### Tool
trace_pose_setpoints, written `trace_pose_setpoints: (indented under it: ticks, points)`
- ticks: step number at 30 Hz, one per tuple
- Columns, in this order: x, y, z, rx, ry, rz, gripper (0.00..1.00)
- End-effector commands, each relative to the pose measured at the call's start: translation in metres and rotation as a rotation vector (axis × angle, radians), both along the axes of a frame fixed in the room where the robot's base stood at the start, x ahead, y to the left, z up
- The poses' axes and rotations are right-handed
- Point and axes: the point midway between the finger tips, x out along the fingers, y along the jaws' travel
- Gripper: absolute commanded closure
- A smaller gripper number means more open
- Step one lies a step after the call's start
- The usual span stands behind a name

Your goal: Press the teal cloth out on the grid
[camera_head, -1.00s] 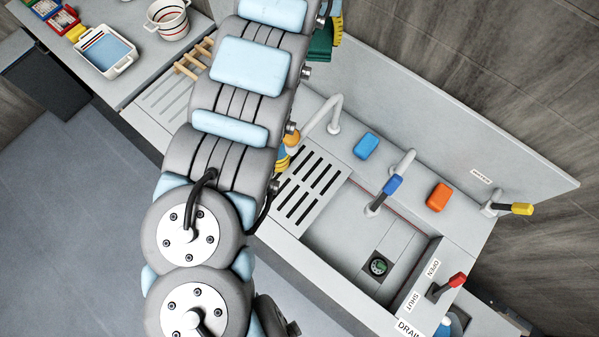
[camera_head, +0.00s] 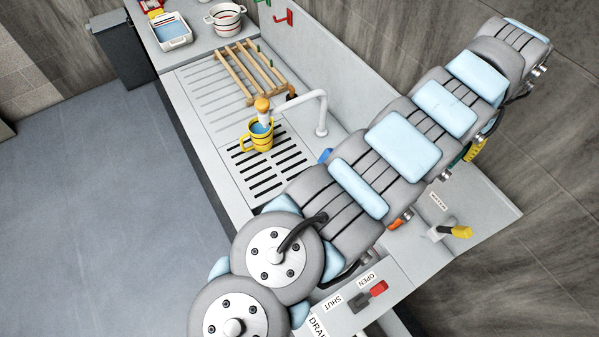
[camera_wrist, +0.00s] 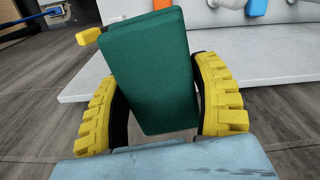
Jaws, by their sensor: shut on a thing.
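The teal cloth (camera_wrist: 150,75), a dark green-teal folded block, stands tilted between the yellow fingers of my gripper (camera_wrist: 160,105) in the wrist view. My gripper is shut on it. In the head view my gripper (camera_head: 474,152) is a small yellow patch at the right, mostly hidden behind my arm, out past the sink side and far from the grid. The slotted grid (camera_head: 262,181) lies in the counter at the middle. A yellow mug (camera_head: 259,136) with blue liquid stands on the grid's far part, below the tap.
A curved tap (camera_head: 321,115) overhangs the grid. A wooden rack (camera_head: 250,74) stands on the ribbed drainboard behind. A white tub (camera_head: 171,32) and striped bucket (camera_head: 224,18) are farther back. My arm covers most of the sink; a yellow-handled lever (camera_head: 456,232) is at the right.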

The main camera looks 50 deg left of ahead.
Motion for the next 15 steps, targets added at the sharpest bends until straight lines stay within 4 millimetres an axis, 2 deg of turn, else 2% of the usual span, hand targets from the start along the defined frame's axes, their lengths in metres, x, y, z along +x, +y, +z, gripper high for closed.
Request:
trace_pose_setpoints:
  ticks: [1,8,15]
  points:
    - [-0.002,0.023,-0.023,0.000,0.002,-0.001,0.67]
    - [-0.014,0.117,-0.080,0.001,-0.002,-0.046,0.67]
    - [-0.044,0.209,-0.141,0.000,0.001,-0.093,0.67]
